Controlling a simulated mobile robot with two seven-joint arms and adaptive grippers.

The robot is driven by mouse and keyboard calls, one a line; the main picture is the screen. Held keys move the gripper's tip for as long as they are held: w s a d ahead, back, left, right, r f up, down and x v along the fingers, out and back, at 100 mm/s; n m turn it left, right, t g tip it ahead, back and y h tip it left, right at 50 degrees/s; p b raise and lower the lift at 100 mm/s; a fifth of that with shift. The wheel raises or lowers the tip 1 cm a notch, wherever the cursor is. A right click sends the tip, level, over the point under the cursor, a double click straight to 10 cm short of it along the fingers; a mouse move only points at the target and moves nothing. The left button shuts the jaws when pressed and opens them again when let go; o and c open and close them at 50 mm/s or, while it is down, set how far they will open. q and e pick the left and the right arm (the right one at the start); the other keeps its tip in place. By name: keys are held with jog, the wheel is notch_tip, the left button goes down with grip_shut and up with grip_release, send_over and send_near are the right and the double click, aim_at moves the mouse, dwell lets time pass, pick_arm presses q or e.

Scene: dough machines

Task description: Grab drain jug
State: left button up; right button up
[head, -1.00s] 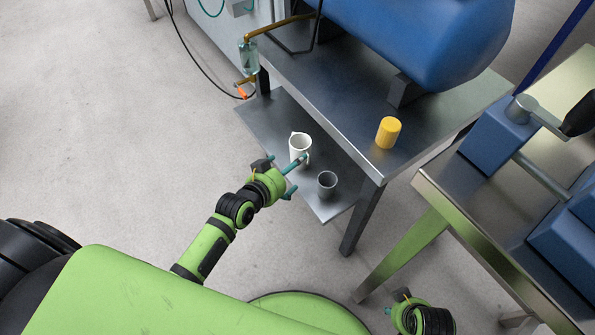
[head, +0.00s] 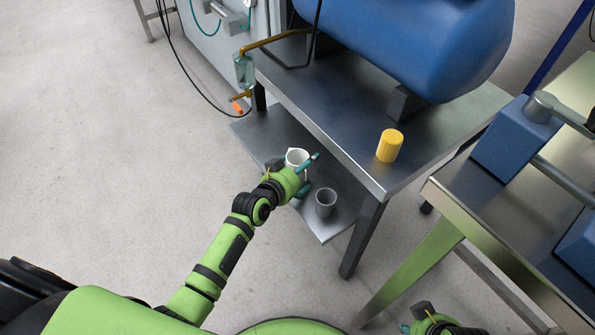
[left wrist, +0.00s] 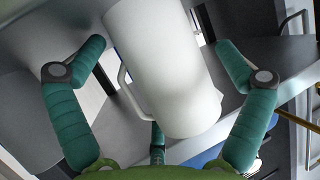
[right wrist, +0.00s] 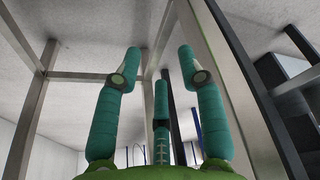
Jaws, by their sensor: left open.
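The white drain jug (head: 297,157) stands on the low metal shelf, partly hidden behind my left gripper in the head view. In the left wrist view the jug (left wrist: 165,65) fills the space between the spread fingers, its handle toward the left finger. My left gripper (head: 309,177) is open around the jug, with gaps between the fingers and its sides. My right gripper (right wrist: 160,65) is open and empty in its wrist view, with metal frame legs behind it. In the head view only a bit of it shows at the bottom edge.
A grey cup (head: 326,203) stands on the low shelf (head: 262,143) just right of my left gripper. A yellow cylinder (head: 390,145) sits on the upper table (head: 350,130), whose front edge overhangs beside the jug. A blue tank (head: 420,45) rests behind.

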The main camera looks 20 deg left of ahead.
pick_arm(q)
jog(key=c, duration=1.2)
jog(key=shift+r, duration=0.15)
